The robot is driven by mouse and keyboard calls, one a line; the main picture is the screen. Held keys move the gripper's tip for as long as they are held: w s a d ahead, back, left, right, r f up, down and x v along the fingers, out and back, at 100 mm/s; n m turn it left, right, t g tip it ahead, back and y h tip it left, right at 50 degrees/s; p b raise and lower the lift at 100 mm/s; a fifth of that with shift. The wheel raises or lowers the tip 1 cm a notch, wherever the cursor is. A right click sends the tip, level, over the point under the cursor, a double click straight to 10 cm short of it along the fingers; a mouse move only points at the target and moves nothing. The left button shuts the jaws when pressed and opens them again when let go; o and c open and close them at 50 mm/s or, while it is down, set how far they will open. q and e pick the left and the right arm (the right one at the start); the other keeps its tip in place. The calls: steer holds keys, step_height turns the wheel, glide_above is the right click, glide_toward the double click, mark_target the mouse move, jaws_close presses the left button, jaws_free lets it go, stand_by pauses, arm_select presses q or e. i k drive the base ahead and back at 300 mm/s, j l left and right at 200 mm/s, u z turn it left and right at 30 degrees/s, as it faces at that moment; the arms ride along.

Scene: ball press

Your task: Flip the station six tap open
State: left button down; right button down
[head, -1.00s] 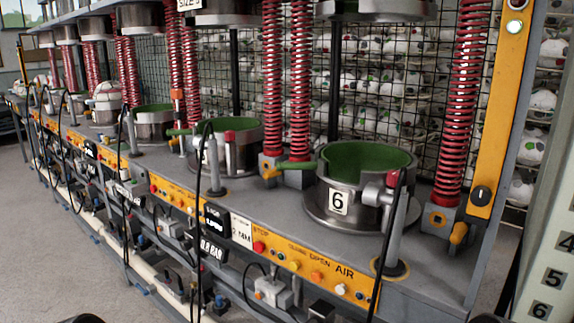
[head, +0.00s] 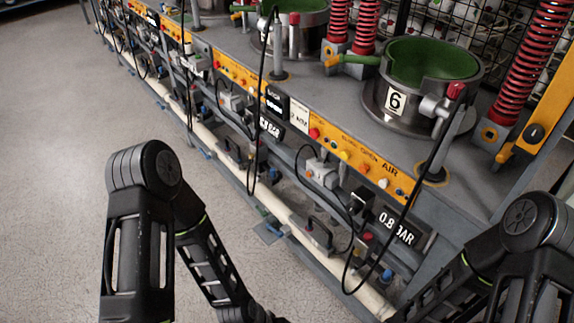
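Station six is the round steel cup with a green lining (head: 430,62), marked with a white "6" plate (head: 396,101), at the upper right of the head view. A grey post (head: 446,140) stands at its front right, with a metal fitting and a red cap (head: 456,91) on top. This fitting looks like the tap, but I cannot tell whether it is open or shut. A black hose hangs from the post. My two arms show at the bottom left and bottom right, well short of the station. Neither gripper is in view.
A yellow button panel (head: 367,163) lines the bench front below station six. Below it are a "0.8 BAR" display (head: 396,230), hanging black hoses and a pale pipe (head: 283,218). A red spring (head: 531,65) stands right of the cup. Open grey floor (head: 60,130) lies left.

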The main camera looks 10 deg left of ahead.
mark_target(279, 234)
steer(key=i+j, duration=0.1)
steer(key=j, duration=0.45)
steer(key=i+j+z, duration=0.1)
steer(key=j, duration=0.5)
steer(key=i+j+z, duration=0.1)
steer(key=j, duration=0.5)
steer(key=i+j, duration=0.1)
steer(key=j, duration=0.45)
